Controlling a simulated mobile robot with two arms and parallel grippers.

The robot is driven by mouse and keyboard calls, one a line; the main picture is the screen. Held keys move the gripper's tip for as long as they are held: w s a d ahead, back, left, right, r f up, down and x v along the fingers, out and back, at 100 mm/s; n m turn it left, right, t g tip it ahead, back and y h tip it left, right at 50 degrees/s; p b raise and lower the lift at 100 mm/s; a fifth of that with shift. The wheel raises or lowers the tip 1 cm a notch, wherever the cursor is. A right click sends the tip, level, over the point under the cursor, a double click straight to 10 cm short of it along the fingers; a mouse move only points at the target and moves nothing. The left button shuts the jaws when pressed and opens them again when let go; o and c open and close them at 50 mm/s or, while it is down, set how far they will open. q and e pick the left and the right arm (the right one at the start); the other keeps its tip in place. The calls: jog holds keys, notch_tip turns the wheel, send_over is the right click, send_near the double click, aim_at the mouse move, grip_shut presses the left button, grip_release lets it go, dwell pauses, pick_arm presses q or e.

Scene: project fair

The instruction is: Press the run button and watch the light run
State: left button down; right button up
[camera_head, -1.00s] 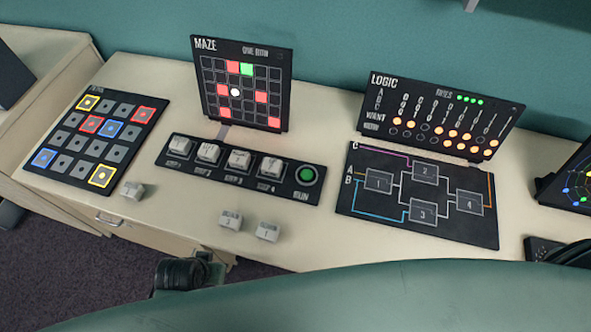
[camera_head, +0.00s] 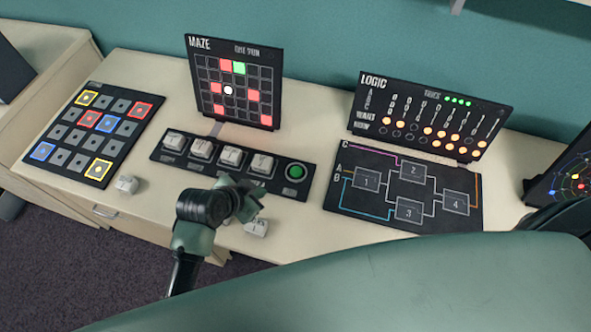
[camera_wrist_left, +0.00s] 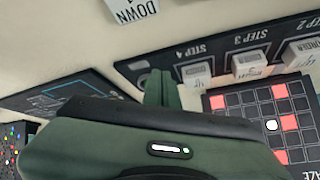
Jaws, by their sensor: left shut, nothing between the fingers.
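The round green run button (camera_head: 295,171) is at the right end of a dark step strip (camera_head: 167,154) on the bench. White step blocks (camera_head: 230,156) sit in the strip. Behind it stands the upright maze panel (camera_head: 205,100) with red squares, a green square and a white light (camera_head: 228,90), left of centre. My left gripper (camera_head: 250,198) is shut and empty, in front of the strip and to the left of the run button in the picture. In the left wrist view my gripper fingers (camera_wrist_left: 155,88) cover the strip's end, so the button is hidden there. My right gripper is not in view.
Loose white blocks (camera_head: 126,184) lie near the bench's front edge, one (camera_head: 256,227) just by my gripper. A dark colour-square board (camera_head: 70,136) lies at the left. A logic panel (camera_head: 370,100) and flat circuit board (camera_head: 335,196) are at the right.

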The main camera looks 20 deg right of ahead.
pick_arm(q)
jog(key=w+d+r+m+h, duration=0.1)
jog(key=w+d+r+m, duration=0.1)
jog(key=d, duration=0.4)
jog(key=w+d+r+m+h, duration=0.1)
jog(key=w+d+r+m, duration=0.2)
jog(key=w+d+m, duration=0.2)
jog(key=shift+d+m, duration=0.35)
jog(key=shift+m, duration=0.05)
jog(key=b, duration=0.6)
send_over(294, 174)
notch_tip(294, 174, down, 7)
jog(key=shift+r, duration=0.1)
jog(key=shift+f+b, duration=0.75)
jog(key=shift+f, duration=0.15)
jog(key=shift+f, duration=0.15)
jog(key=shift+f, duration=0.3)
